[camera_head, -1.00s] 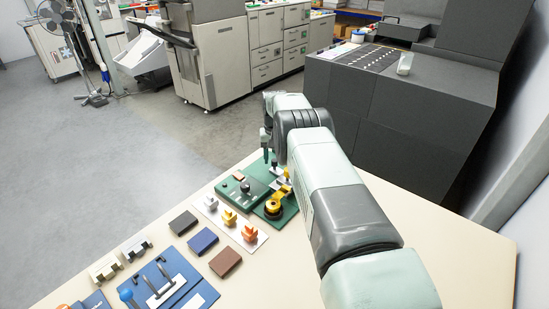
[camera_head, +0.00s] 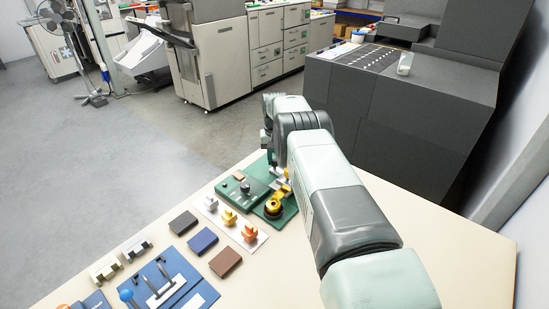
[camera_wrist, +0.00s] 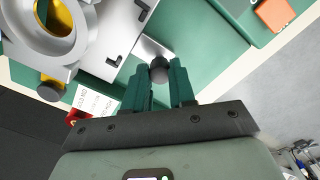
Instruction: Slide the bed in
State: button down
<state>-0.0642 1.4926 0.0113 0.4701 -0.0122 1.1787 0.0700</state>
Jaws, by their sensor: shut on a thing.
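The green-based machine (camera_head: 289,213) stands on the table, with a yellow and black round part (camera_head: 273,207) on its front. In the wrist view, a light grey plate with dark L-shaped slots, seemingly the bed (camera_wrist: 107,42), lies over the green base (camera_wrist: 208,55). A dark round knob (camera_wrist: 159,68) sits on a pale metal tab at the plate's edge. My gripper (camera_wrist: 164,75) is shut on this knob, with a green finger on each side. In the head view my gripper (camera_head: 272,160) is at the machine's back end, and my arm hides part of it.
Beside it is another green unit (camera_head: 246,188) with a black knob. A pale strip with several coloured pieces (camera_head: 229,217), several flat blocks (camera_head: 203,240) and a blue board (camera_head: 172,285) lie to the left. The table (camera_head: 460,270) is bare at right.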

jog(key=shift+s+d, duration=1.25)
jog(key=shift+d, duration=0.1)
jog(key=c, duration=1)
grip_release()
jog(key=shift+o, duration=0.3)
jog(key=shift+a, duration=0.1)
jog(key=shift+r, duration=0.5)
notch_tip(320, 180, up, 10)
jog(key=shift+f, duration=0.1)
